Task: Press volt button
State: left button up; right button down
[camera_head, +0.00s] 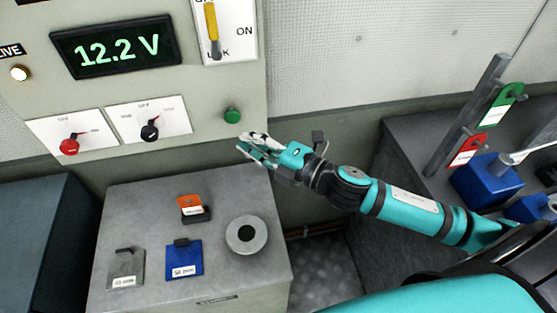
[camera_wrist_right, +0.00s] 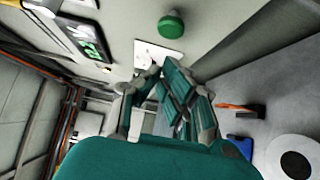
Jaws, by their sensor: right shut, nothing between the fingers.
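A green round button (camera_head: 232,115) sits on the grey panel (camera_head: 215,90), low and right of the display (camera_head: 118,46) that reads 12.2 V. The button also shows at the top of the right wrist view (camera_wrist_right: 171,24), ahead of the fingers. My right gripper (camera_head: 243,144) is shut and empty, a little below the button in the head view. Its fingertips (camera_wrist_right: 160,68) are together in the wrist view and appear apart from the button. My left gripper is not in view.
A red knob (camera_head: 69,146), a black knob (camera_head: 150,131) and a yellow-handled lever (camera_head: 212,30) are on the panel. Below, a grey cabinet top (camera_head: 220,195) holds tags and a round roll (camera_head: 247,235). Blue padlocks (camera_head: 487,180) stand at right.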

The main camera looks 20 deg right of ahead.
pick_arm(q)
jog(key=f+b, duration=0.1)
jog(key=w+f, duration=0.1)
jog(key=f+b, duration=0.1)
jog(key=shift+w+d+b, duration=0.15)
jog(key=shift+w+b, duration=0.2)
pick_arm(e)
jog(key=v, duration=0.6)
jog(key=shift+s, duration=0.2)
jog(key=shift+d, duration=0.1)
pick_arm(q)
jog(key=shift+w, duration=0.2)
